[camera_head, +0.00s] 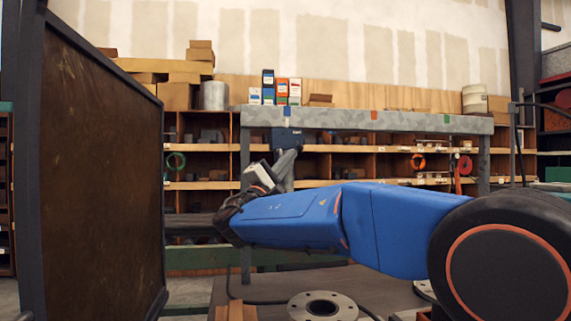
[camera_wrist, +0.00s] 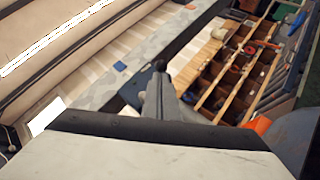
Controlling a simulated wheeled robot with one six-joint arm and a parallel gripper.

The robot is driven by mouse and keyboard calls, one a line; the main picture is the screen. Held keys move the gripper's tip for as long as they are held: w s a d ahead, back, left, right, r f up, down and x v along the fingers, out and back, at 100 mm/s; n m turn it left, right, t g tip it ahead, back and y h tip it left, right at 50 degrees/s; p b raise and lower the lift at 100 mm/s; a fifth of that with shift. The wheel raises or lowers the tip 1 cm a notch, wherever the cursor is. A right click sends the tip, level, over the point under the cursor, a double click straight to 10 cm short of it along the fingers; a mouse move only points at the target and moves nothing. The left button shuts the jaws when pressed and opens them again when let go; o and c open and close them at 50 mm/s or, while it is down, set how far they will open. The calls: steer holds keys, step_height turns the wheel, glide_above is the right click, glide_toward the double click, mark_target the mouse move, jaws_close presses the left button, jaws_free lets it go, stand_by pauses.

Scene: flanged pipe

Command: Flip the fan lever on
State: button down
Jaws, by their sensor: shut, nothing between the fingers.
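My gripper (camera_head: 289,156) is raised in the middle of the head view, its grey fingers pointing up and closed together. In the wrist view the fingers (camera_wrist: 158,88) are also together with nothing held. A dark blue box (camera_head: 287,135) hangs on the front of the grey beam, just behind the fingertips; it also shows in the wrist view (camera_wrist: 129,94), beside and partly behind the fingers. I cannot make out a fan lever clearly; a small dark knob (camera_wrist: 160,66) shows at the fingertips, and whether it is a lever end touching them I cannot tell.
The grey speckled beam (camera_head: 340,119) carries blue, orange and green squares. Shelves of wooden compartments (camera_head: 345,165) stand behind it. A large brown panel (camera_head: 95,160) in a dark frame closes off the left. A flanged pipe end (camera_head: 322,306) stands low in front, beneath my arm.

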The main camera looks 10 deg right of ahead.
stand_by(0.4)
steer(key=shift+s+r+n+y, duration=0.15)
steer(key=shift+r+n+y, duration=0.05)
steer(key=shift+n+y, duration=0.3)
steer(key=shift+s+r+n+y, duration=0.2)
steer(key=shift+r+n+y, duration=0.1)
steer(key=shift+n, duration=0.2)
steer(key=r+n+g+y, duration=0.1)
steer(key=r+n+y, duration=0.1)
steer(key=s+r+n+g+y, duration=0.1)
steer(key=r+n+y, duration=0.2)
steer(key=shift+s, duration=0.1)
stand_by(0.3)
